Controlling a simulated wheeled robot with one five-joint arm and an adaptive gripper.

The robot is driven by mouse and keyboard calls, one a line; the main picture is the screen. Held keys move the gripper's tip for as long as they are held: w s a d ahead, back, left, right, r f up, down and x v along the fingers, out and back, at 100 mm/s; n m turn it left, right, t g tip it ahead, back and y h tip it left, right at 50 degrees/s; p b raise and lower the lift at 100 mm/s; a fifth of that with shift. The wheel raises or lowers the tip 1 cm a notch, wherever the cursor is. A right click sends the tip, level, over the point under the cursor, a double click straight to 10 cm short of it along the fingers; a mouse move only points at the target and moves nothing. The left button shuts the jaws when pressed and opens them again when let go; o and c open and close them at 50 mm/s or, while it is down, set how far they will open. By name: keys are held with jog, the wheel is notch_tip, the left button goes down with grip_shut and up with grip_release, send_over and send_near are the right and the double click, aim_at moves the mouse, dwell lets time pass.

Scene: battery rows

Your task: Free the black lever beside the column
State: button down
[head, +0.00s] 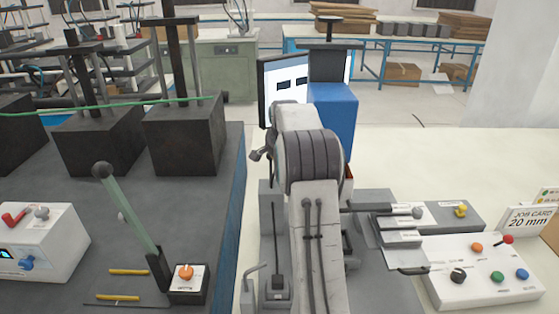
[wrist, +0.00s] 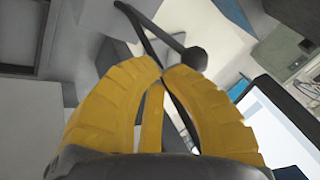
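A black knob (head: 256,154) shows just left of my arm in the head view; the rest of its lever is hidden by my arm. In the wrist view a black lever (wrist: 155,28) ends in a round knob (wrist: 193,60), just beyond my fingertips and to the right. My gripper (wrist: 162,72) has yellow fingers whose tips meet or nearly meet. A dark thin rod shows behind and between them; I cannot tell whether it touches them. The gripper is hidden behind my arm in the head view. A blue column (head: 333,110) with a dark top stands beyond my arm.
A lit screen (head: 287,85) stands close to the blue column, and also at the right in the wrist view (wrist: 275,135). A pale green lever (head: 130,210) rises at the left. A button box (head: 485,272) and job card (head: 529,218) are at the right.

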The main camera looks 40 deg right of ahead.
notch_tip(320, 180, up, 10)
jog(key=s+a+p, duration=0.1)
jog(key=s+p, duration=0.1)
jog(key=p, duration=0.3)
jog(key=shift+f+p, duration=0.2)
jog(key=shift+p, duration=0.2)
jog(key=shift+s, duration=0.1)
jog(key=s+a+f+n+g+y, duration=0.35)
jog(key=s+a+f+n, duration=0.45)
jog(key=s+f, duration=0.35)
jog(key=s+a+r+n, duration=0.2)
jog(key=s+a+r, duration=0.1)
jog(key=s+a, duration=0.65)
jog(key=s+a+r+n, duration=0.2)
jog(key=s+a, duration=0.7)
jog(key=s, duration=0.1)
jog(key=s+a+r+n+t, duration=0.1)
jog(key=a+r+n+t, duration=0.1)
jog(key=a+r, duration=0.3)
jog(key=shift+r+n+t, duration=0.15)
jog(key=shift+n+t, duration=0.2)
jog(key=shift+n, duration=0.35)
